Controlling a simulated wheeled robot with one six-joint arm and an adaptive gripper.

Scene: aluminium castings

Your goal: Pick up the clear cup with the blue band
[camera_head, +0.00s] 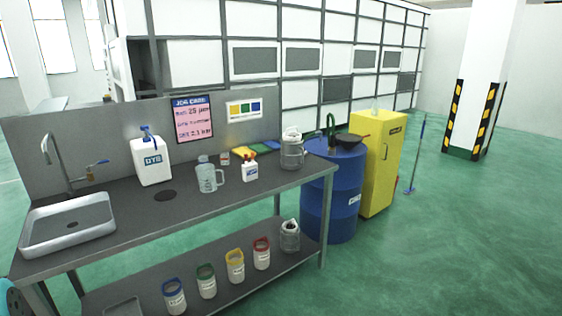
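On the lower shelf of the bench stands a pale cup with a blue band (174,298) at its top and a marking on its side. It is the leftmost in a row of similar cups; whether it is clear is hard to tell at this size. Beside it, to the right, stand cups with a green band (207,285), a yellow band (236,268) and a red band (262,256). They look upright and apart from each other. My gripper is not in view.
The grey bench top (125,205) overhangs the shelf. It bears a sink (68,226), a white canister (151,162), a clear jug (208,178) and a small white bottle (250,172). A blue drum (338,195) and yellow cabinet (378,165) stand right. Green floor (450,250) is clear.

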